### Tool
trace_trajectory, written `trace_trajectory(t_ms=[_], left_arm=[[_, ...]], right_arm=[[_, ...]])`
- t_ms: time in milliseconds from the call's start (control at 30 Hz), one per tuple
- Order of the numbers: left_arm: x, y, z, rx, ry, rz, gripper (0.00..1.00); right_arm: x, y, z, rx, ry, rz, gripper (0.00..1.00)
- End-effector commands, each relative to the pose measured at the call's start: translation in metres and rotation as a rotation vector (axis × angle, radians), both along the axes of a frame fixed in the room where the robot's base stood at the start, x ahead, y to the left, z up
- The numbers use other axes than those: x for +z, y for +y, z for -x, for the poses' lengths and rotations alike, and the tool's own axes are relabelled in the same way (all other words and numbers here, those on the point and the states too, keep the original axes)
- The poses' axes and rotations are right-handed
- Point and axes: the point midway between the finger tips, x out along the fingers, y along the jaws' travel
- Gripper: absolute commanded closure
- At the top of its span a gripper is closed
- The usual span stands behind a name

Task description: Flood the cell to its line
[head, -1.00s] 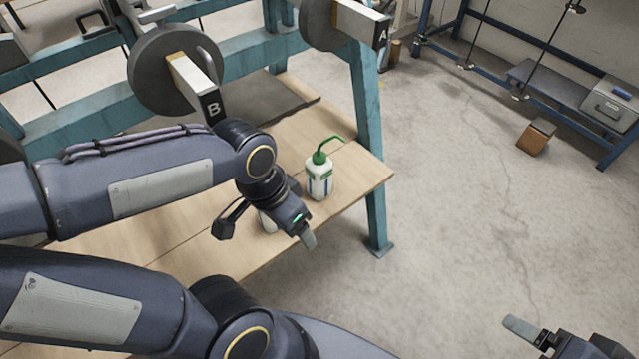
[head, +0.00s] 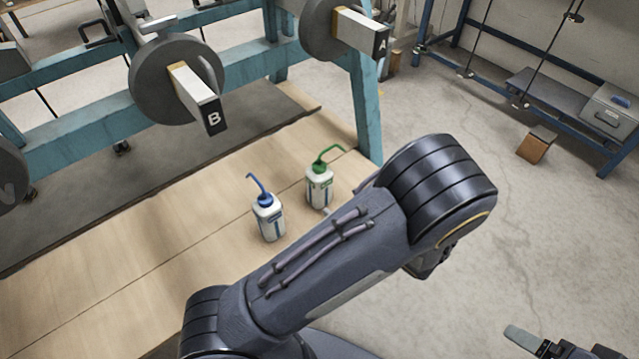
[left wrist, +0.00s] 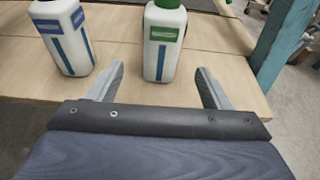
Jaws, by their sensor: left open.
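A white wash bottle with a green cap and bent spout (head: 319,188) stands upright on the wooden bench. A similar bottle with a blue cap and spout (head: 269,219) stands to its left. In the left wrist view, my open left gripper (left wrist: 160,72) has its fingers either side of the green-labelled bottle (left wrist: 164,45), with gaps to both; how far it lies between them is unclear. The blue-labelled bottle (left wrist: 64,38) is outside the left finger. My forearm hides most of this gripper in the head view. My right gripper (head: 530,342) is cut off at bottom right, one finger showing.
The wooden bench (head: 130,230) has bare room left of the bottles. Behind it, a teal frame (head: 368,110) carries round discs with levers marked B (head: 196,95) and A (head: 362,30). A brown block (head: 536,146) lies on the floor at right.

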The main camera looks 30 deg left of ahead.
Motion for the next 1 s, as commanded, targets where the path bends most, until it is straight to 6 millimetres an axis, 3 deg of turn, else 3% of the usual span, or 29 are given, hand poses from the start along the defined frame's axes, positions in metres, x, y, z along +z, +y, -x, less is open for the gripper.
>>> trace_trajectory(t_ms=[167, 633, 1000], left_arm=[[-0.004, 0.005, -0.005, -0.016, 0.001, -0.019, 0.27], [-0.02, 0.055, -0.024, -0.009, 0.002, -0.015, 0.27], [-0.028, 0.089, -0.039, -0.01, 0.001, -0.015, 0.27]], right_arm=[[-0.004, 0.0, 0.0, 0.0, 0.0, 0.0, 0.15], [-0.025, 0.0, 0.0, 0.0, 0.0, 0.0, 0.15], [-0.031, 0.0, 0.0, 0.0, 0.0, 0.0, 0.15]])
